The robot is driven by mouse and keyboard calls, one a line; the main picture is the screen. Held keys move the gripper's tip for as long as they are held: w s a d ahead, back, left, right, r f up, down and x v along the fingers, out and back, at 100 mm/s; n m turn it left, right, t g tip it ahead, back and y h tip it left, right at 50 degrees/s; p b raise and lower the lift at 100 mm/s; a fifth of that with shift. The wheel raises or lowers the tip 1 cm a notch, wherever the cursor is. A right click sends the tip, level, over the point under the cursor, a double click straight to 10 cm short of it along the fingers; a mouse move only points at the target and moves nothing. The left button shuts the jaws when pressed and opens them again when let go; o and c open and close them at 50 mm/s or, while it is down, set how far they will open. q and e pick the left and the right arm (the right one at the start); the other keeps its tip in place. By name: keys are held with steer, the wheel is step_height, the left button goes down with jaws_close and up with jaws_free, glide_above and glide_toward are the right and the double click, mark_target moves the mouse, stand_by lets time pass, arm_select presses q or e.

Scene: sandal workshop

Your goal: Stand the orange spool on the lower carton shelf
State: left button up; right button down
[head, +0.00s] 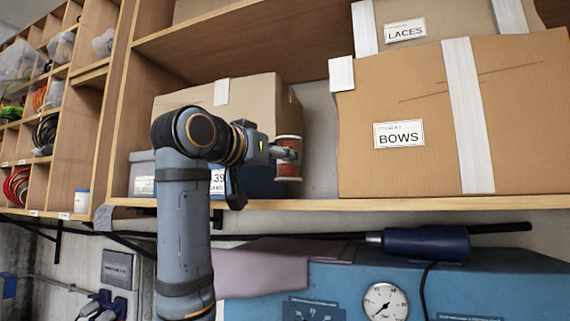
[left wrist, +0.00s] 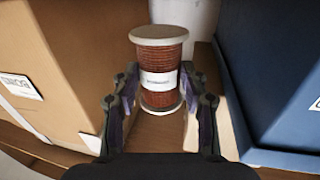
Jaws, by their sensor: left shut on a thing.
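The orange spool (head: 289,171) has pale flanges and brownish-orange winding, and looks upright in the head view. My left gripper (head: 286,153) is shut on it. In the left wrist view the spool (left wrist: 160,60) sits between the two fingers, with a white label on its winding. It is at the gap between the BOWS carton (head: 450,128) and the blue box (head: 262,182), above the lower shelf's front edge (head: 400,203). I cannot tell whether its lower flange touches the shelf. My right gripper is not in view.
A plain carton (head: 245,96) stands behind my arm on the left, and a grey box (head: 143,175) beside it. The LACES carton (head: 432,12) is on top of the BOWS carton. A blue machine with a gauge (head: 385,301) and a blue-handled tool (head: 427,243) are below the shelf.

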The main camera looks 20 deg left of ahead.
mark_target(281, 177)
arm_select(q)
steer(key=shift+w, duration=0.1)
steer(key=shift+w+d+p, duration=0.25)
steer(key=shift+w+p, duration=0.4)
steer(key=shift+p, duration=0.05)
step_height(281, 177, down, 3)
steer(key=shift+w+r+p, duration=0.1)
steer(key=shift+w+p, duration=0.05)
steer(key=shift+p, duration=0.35)
steer(key=shift+f, duration=0.45)
steer(key=shift+a, duration=0.1)
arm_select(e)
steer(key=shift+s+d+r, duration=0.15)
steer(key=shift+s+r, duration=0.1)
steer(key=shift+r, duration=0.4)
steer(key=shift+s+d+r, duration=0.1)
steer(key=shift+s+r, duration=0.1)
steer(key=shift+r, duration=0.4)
